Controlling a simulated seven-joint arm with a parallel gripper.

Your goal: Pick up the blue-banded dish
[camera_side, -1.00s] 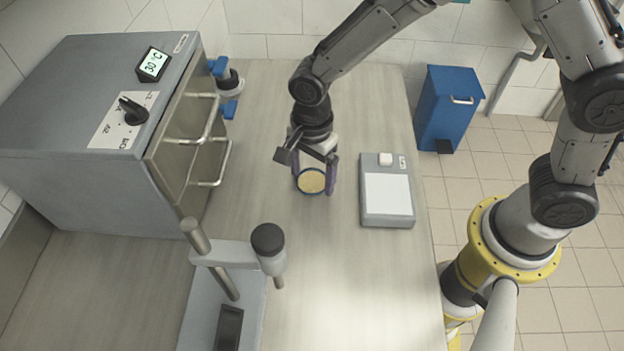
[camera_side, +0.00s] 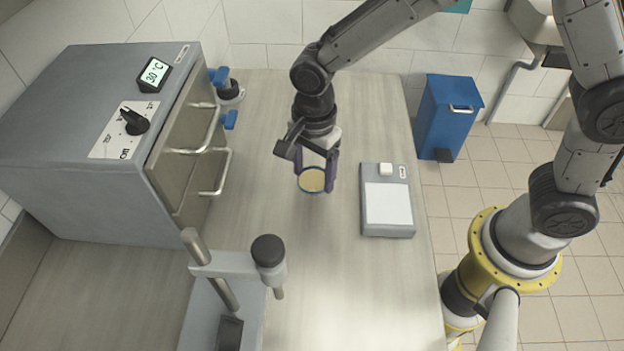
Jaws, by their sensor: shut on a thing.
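The blue-banded dish (camera_side: 312,182) is small and round, with a pale yellow face and a blue rim. It is in the middle of the side view, over the light bench (camera_side: 330,260). My gripper (camera_side: 316,174) comes down from above and is shut on the dish, with one dark finger on each side of it. The dish appears to be held slightly above the bench; the exact gap is hard to tell. The fingers hide parts of its edge.
A grey flat device (camera_side: 388,205) with a white plate lies right of the dish. A grey oven-like box (camera_side: 90,120) with a 30 °C display stands left. A stand (camera_side: 235,264) is in front. The bench between them is clear. A blue bin (camera_side: 447,115) stands beyond.

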